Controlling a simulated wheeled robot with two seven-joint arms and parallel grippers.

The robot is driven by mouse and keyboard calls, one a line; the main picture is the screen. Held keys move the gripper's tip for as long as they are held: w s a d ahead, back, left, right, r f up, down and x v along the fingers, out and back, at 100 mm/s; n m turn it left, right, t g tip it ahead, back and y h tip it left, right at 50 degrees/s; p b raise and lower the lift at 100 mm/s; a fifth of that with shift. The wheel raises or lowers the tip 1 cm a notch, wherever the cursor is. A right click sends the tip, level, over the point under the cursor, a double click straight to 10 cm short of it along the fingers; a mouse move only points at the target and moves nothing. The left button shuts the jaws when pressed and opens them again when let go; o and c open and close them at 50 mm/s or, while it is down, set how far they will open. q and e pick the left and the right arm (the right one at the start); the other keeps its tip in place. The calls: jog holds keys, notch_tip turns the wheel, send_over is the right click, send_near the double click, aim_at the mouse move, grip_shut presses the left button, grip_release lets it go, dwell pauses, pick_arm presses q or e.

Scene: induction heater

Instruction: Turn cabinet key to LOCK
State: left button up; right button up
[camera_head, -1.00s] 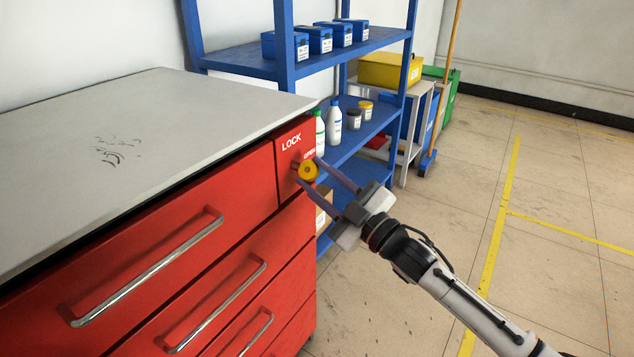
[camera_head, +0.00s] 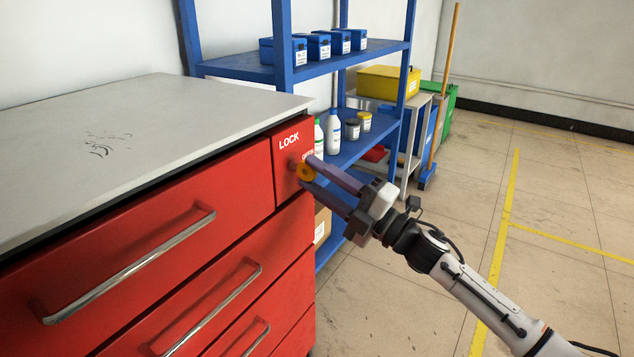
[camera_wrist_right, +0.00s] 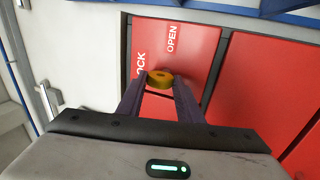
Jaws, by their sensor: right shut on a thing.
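The cabinet key (camera_head: 305,173) has a round yellow head and sits at the lock panel (camera_head: 288,150) on the red cabinet's upper right corner. The panel carries the word LOCK and, near the key, OPEN, which my finger partly hides. My right gripper (camera_head: 310,174) is shut on the key head, with one finger above and one below it. In the right wrist view the yellow key head (camera_wrist_right: 160,78) lies between the two fingertips. The words OPEN and part of LOCK show behind it. My left gripper is not in view.
The red cabinet has drawers with long metal handles (camera_head: 135,270) and a grey top (camera_head: 150,115). A blue shelf (camera_head: 355,150) with bottles, jars and blue boxes stands just behind the key. The floor (camera_head: 560,200) at right is clear.

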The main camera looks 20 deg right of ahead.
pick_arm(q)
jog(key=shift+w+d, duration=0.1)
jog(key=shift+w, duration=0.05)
pick_arm(e)
jog(key=shift+n, duration=0.3)
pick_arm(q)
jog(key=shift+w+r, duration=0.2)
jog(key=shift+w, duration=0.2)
pick_arm(e)
jog(key=o, duration=1)
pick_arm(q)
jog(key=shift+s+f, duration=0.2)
pick_arm(e)
jog(key=shift+o, duration=0.2)
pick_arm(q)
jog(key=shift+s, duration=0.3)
pick_arm(e)
jog(key=v, duration=1)
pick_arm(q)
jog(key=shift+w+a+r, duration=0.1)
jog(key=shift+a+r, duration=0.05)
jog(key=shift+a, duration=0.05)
pick_arm(e)
jog(key=shift+s+d+f, duration=0.1)
